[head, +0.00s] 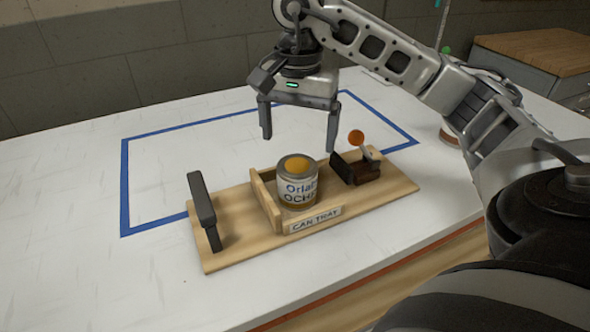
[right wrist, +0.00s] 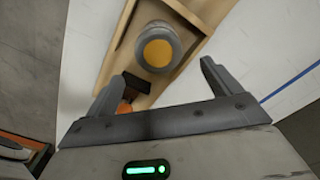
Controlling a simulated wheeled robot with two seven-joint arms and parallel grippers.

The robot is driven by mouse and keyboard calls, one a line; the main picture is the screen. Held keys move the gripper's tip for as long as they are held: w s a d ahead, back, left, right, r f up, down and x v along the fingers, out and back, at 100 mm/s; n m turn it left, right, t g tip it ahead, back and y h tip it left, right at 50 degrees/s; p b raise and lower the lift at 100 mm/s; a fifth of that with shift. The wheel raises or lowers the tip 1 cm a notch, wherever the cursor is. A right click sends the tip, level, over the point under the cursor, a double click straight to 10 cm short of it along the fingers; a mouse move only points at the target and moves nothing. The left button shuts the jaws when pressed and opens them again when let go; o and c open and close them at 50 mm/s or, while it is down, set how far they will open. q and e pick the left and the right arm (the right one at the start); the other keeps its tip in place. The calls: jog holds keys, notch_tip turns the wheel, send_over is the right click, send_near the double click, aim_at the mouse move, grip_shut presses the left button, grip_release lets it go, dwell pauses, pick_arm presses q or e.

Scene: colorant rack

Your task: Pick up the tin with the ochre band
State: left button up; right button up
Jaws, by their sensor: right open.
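The tin (head: 297,184) stands upright in the wooden can tray (head: 237,246), with a grey lid that has an ochre disc on top. Its label reads "Orla…" and "OCH…", and an ochre band shows at its lower edge. In the right wrist view the tin (right wrist: 158,47) is seen from above, beyond the fingers. My right gripper (head: 299,134) is open and empty, pointing down above and behind the tin, apart from it. It also shows in the right wrist view (right wrist: 155,85). My left gripper is not in view.

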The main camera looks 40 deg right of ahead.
aim_at(297, 164)
notch_tip(297, 164, down, 5)
jog(key=shift+f+b, duration=0.1)
jog(key=shift+b, duration=0.45)
jog(key=shift+s+a+f, duration=0.1)
jog(key=shift+a+f, duration=0.05)
jog(key=shift+f, duration=1.2)
jog(key=shift+s+a+f, duration=0.1)
jog(key=shift+f, duration=1.2)
jog(key=c, duration=1.2)
